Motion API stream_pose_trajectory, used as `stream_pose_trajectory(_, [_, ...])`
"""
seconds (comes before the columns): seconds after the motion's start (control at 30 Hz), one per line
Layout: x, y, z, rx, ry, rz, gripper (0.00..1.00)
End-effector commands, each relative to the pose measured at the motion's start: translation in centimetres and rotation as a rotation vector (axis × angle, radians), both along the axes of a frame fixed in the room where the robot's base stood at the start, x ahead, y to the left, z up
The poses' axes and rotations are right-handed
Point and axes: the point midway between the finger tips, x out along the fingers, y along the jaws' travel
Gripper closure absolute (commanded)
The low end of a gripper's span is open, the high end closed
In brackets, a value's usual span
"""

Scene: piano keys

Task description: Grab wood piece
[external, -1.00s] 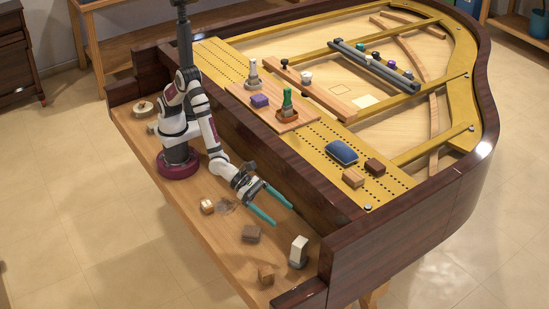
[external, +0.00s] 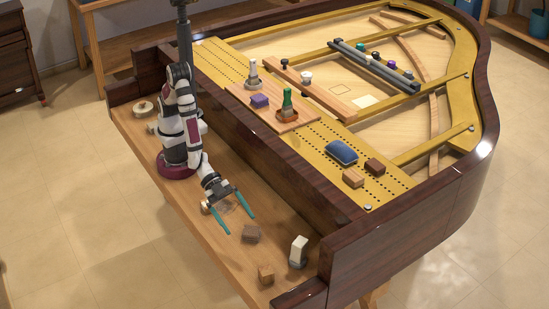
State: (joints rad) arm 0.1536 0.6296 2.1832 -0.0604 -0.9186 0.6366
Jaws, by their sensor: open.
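My gripper (external: 236,225) is open, its two teal fingers spread above the wooden key shelf. Several wood pieces lie on the shelf. A brown wood block (external: 251,233) sits just beyond the fingertips, toward the lower right. A lighter wood block (external: 265,274) lies farther along, near the shelf's front corner. A small pale wood piece (external: 206,207) lies beside the gripper on the left, partly hidden by it. The task does not say which piece is meant. Nothing shows between the fingers except a small greyish patch on the shelf that I cannot make out.
A white upright block on a dark base (external: 299,252) stands right of the lighter block. The piano's dark inner wall (external: 270,178) borders the shelf. Two blocks, one tan (external: 353,177) and one dark (external: 375,167), and a blue pad (external: 342,152) lie on the gold plate.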

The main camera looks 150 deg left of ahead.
Motion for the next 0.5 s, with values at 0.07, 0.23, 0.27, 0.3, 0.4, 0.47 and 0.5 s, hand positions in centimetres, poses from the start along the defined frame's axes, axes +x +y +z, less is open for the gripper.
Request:
stream_pose_trajectory(0.07, [0.0, 0.0, -2.9, 0.000, 0.006, -0.001, 0.04])
stream_pose_trajectory(0.23, [0.3, 0.0, -6.0, 0.000, 0.000, -0.001, 0.04])
stream_pose_trajectory(0.27, [0.7, 0.1, -6.3, -0.001, -0.001, -0.001, 0.04])
stream_pose_trajectory(0.3, [1.5, 0.1, -6.7, -0.002, -0.002, 0.000, 0.04])
stream_pose_trajectory(0.4, [4.2, 0.3, -8.0, -0.002, -0.003, -0.001, 0.04])
stream_pose_trajectory(0.47, [5.7, 0.5, -8.8, -0.002, -0.003, 0.000, 0.04])
stream_pose_trajectory(0.5, [6.7, 0.6, -9.3, -0.002, -0.002, 0.000, 0.04])
